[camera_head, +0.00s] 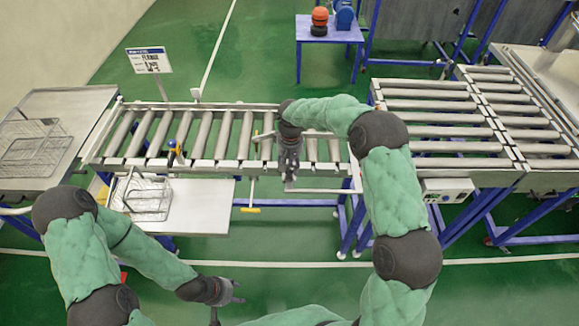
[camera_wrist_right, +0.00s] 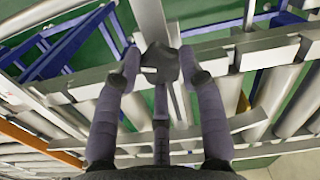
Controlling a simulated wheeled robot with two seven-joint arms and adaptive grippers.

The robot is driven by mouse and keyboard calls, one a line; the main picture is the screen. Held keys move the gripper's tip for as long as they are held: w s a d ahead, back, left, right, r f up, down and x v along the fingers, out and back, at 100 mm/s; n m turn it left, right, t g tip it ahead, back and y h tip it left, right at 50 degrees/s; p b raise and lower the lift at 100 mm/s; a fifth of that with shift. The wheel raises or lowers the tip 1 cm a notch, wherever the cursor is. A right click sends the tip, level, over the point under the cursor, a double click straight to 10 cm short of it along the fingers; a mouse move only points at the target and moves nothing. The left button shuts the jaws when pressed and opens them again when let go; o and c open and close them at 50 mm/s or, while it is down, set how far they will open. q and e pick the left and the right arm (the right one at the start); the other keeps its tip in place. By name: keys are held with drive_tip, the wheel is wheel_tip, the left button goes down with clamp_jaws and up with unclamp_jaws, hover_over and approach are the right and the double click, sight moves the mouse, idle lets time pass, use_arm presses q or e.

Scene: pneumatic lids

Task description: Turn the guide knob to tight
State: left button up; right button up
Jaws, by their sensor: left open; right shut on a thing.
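The guide knob (camera_wrist_right: 160,60) is a dark, lobed knob beside a metal rail of the roller conveyor (camera_head: 205,135). In the right wrist view, the fingers of my right gripper (camera_wrist_right: 161,68) close on it from both sides. In the head view this gripper (camera_head: 290,184) points down at the conveyor's front rail, and the knob is hidden by the gripper. I cannot read the knob's setting. My left gripper (camera_head: 235,291) is open and empty, low in front of the conveyor, well away from the knob.
A wire basket (camera_head: 150,198) rests on a front shelf (camera_head: 207,200), and another basket (camera_head: 35,140) on the left table. A control box (camera_head: 447,190) is at the right. Green floor lies clear in front.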

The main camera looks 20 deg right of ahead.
sight(290, 167)
drive_tip(key=m+b, duration=0.1)
drive_tip(key=m, duration=0.4)
drive_tip(key=shift+s+f, duration=0.15)
drive_tip(key=m+b, duration=0.1)
drive_tip(key=m, duration=0.5)
drive_tip(key=shift+a, duration=0.1)
drive_tip(key=shift+m, duration=0.3)
drive_tip(key=o, duration=1.1)
drive_tip(key=shift+o, duration=0.2)
drive_tip(key=shift+r, duration=0.65)
wheel_tip(290, 167, up, 11)
drive_tip(key=shift+d, duration=0.25)
